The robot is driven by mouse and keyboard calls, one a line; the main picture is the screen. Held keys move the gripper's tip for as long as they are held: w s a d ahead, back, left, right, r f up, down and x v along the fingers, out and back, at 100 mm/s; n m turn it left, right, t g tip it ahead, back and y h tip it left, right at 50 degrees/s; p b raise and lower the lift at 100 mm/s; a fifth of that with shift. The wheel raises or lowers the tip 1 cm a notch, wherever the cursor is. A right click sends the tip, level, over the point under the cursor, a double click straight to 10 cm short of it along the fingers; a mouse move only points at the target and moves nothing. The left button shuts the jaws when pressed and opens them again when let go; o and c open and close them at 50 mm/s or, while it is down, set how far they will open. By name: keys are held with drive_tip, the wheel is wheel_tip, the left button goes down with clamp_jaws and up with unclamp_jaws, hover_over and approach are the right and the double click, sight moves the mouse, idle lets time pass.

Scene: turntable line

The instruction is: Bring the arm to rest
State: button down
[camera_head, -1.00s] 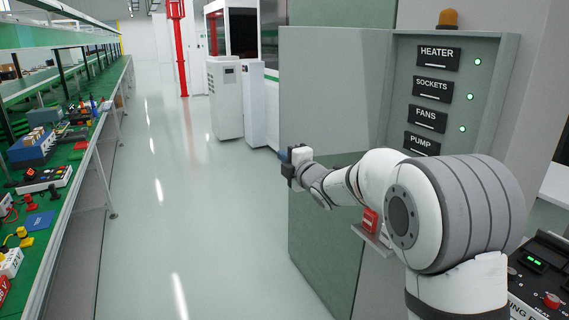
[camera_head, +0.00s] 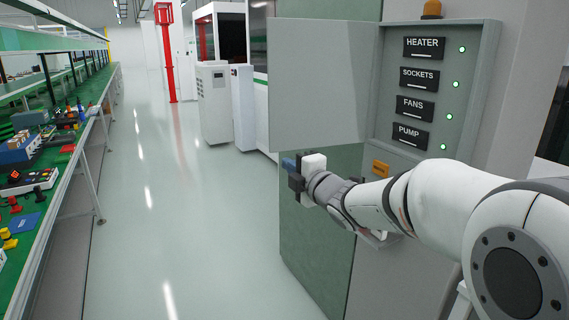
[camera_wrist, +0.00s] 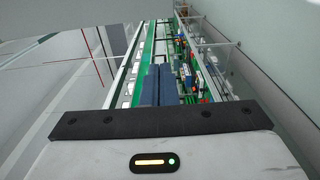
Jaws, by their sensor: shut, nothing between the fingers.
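My gripper (camera_head: 288,163) is in the head view, left of the middle of my white and grey arm. Its blue fingers point left and are shut with nothing between them. The fingers also show in the wrist view (camera_wrist: 165,85), above the dark bar of the gripper body. The gripper is in the air in front of the cabinet's lower front, apart from the bench. My arm reaches in from the lower right and hides part of the cabinet.
A grey cabinet holds a panel (camera_head: 484,90) with HEATER, SOCKETS, FANS and PUMP labels and lit green lights. Its door (camera_head: 318,85) stands open above my gripper. An orange beacon (camera_head: 431,9) tops it. A long green bench (camera_head: 75,165) with parts runs left. The floor (camera_head: 185,220) between is clear.

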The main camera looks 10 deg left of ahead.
drive_tip(key=s+d+f+m+g+h+p, duration=0.1)
drive_tip(key=s+d+f+m+h, duration=0.1)
drive_tip(key=s+d+m+h, duration=0.25)
drive_tip(key=s+d+f+m+g+h+p, duration=0.1)
drive_tip(key=s+d+f+m+h, duration=0.15)
drive_tip(key=d+m, duration=0.45)
drive_tip(key=s+d+f+m+g+h+p, duration=0.1)
drive_tip(key=s+d+f+m+g+h, duration=0.2)
drive_tip(key=d, duration=0.5)
drive_tip(key=s+d+f+m+g, duration=0.1)
drive_tip(key=s+m+g, duration=0.1)
drive_tip(key=s, duration=0.5)
drive_tip(key=s+d+f+m+g+p, duration=0.1)
drive_tip(key=s+f+m+g, duration=0.1)
drive_tip(key=s+m, duration=0.3)
drive_tip(key=s+d+f+m+g+h+p, duration=0.1)
drive_tip(key=s+m, duration=0.3)
drive_tip(key=s, duration=0.5)
drive_tip(key=shift+d+f+g, duration=0.2)
drive_tip(key=shift+f+g, duration=0.55)
drive_tip(key=shift+g, duration=0.05)
